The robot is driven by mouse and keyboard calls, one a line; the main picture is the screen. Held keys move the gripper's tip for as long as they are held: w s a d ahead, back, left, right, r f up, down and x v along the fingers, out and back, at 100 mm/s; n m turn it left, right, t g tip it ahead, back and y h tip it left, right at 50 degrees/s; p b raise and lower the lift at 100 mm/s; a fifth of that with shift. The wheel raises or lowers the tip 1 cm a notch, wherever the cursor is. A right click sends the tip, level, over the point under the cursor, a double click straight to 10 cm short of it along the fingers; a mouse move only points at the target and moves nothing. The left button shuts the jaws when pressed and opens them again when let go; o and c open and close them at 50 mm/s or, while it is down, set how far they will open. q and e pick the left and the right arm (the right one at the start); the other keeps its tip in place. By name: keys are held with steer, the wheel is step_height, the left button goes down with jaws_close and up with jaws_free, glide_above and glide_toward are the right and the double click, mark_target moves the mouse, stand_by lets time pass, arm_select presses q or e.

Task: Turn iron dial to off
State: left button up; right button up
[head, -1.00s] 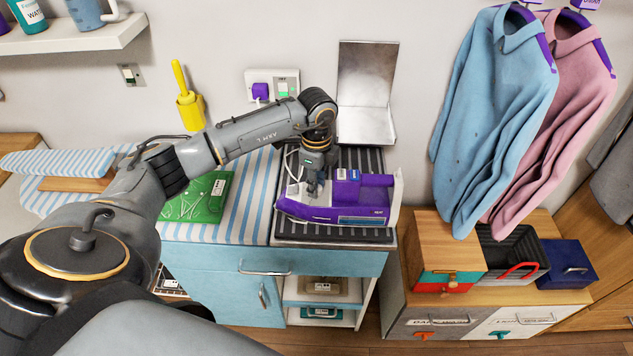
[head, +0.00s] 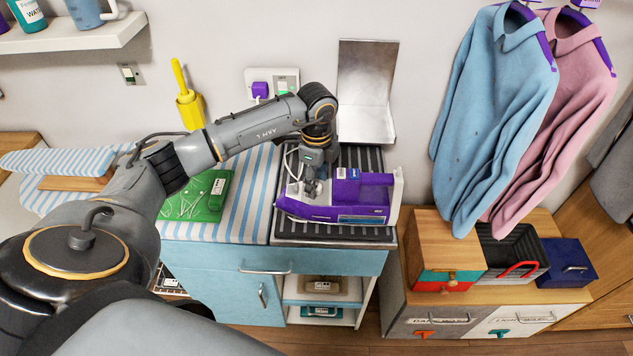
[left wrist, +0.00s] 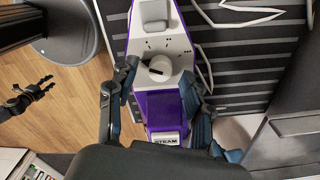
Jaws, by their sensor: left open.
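The purple and white iron (head: 345,213) lies on a dark ribbed mat (head: 352,160) on the counter. In the left wrist view the iron (left wrist: 152,12) runs up the middle, and its dial (left wrist: 158,68), a pale round knob with a dark bar, faces the camera. Markings sit around the dial. My left gripper (head: 312,190) is over the iron's front part in the head view. In the left wrist view its fingers (left wrist: 160,90) are open, one on each side of the dial, with a gap to it. I cannot tell whether they touch the iron's body.
A metal plate (head: 366,85) stands upright behind the mat. Wooden and blue boxes (head: 567,272) stand lower on the right. A wall socket with a purple plug (head: 260,90) is behind my arm.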

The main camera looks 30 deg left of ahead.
mark_target(317, 186)
arm_select(q)
step_height(317, 186, up, 11)
stand_by(0.3)
stand_by(0.4)
